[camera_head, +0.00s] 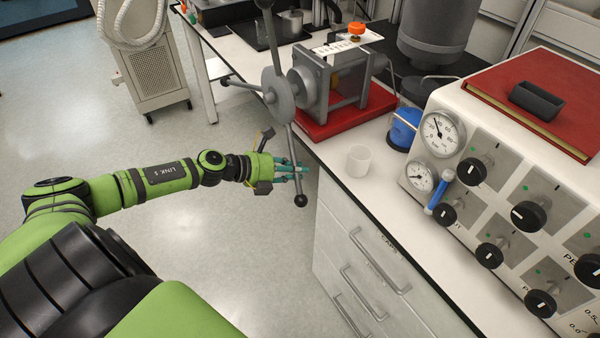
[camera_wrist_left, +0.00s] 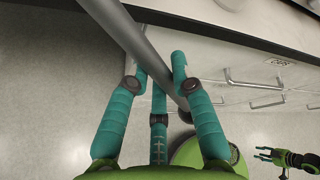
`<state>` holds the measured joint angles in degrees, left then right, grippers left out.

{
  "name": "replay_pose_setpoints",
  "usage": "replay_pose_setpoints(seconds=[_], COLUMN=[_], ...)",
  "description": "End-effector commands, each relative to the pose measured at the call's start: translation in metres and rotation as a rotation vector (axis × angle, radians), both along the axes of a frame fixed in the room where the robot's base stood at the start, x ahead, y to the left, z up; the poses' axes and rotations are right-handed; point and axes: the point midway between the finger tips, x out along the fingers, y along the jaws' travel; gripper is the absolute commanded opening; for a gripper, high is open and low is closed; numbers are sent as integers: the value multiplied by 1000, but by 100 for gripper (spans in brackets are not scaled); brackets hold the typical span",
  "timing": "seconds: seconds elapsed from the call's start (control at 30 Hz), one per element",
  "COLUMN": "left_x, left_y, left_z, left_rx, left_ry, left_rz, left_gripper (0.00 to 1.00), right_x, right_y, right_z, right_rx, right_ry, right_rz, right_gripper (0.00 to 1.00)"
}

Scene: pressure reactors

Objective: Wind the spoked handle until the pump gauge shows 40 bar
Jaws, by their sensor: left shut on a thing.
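The spoked handle (camera_head: 279,97) is grey, with a round hub and ball-ended spokes, on the pump at the counter's edge. One spoke points up, one left and one down. My left gripper (camera_head: 290,170) is shut on the downward spoke, above its dark ball end. In the left wrist view the teal fingers (camera_wrist_left: 155,80) close around the grey spoke (camera_wrist_left: 150,55). A large round gauge (camera_head: 440,133) and a smaller one (camera_head: 419,178) sit on the white panel. Their readings are too small to tell. My right gripper (camera_wrist_left: 263,153) is small at the lower right of the left wrist view.
The pump stands on a red base (camera_head: 345,112). A white cup (camera_head: 359,160) and a blue item (camera_head: 404,128) stand between it and the panel. Drawers with handles (camera_head: 375,264) are below the counter. Open floor lies left of the handle.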

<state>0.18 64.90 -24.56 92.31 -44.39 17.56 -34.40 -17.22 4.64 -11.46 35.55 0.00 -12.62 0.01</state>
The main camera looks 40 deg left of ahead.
Motion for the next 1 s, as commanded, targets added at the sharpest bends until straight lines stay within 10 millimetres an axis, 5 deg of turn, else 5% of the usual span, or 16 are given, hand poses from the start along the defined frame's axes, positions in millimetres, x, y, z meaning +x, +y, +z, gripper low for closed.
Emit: replay_pose_setpoints(seconds=[0.3, 0.93, 0.97, 1.0], left_x=[6, 8, 8, 9], left_y=[20, 27, 27, 27], left_z=[-25, -27, -27, -27], left_rx=[147, 186, 185, 185], left_ry=[-51, -67, -66, -66], left_rz=[-4, -4, -3, -3], left_gripper=[0, 0, 31, 47], right_x=[0, 0, 0, 0], right_y=[0, 1, 1, 1], right_z=[-19, -21, -21, -21], right_rx=[1, 2, 2, 2], right_ry=[0, 0, 0, 0], right_rz=[1, 0, 0, 0], right_gripper=[40, 40, 40, 40])
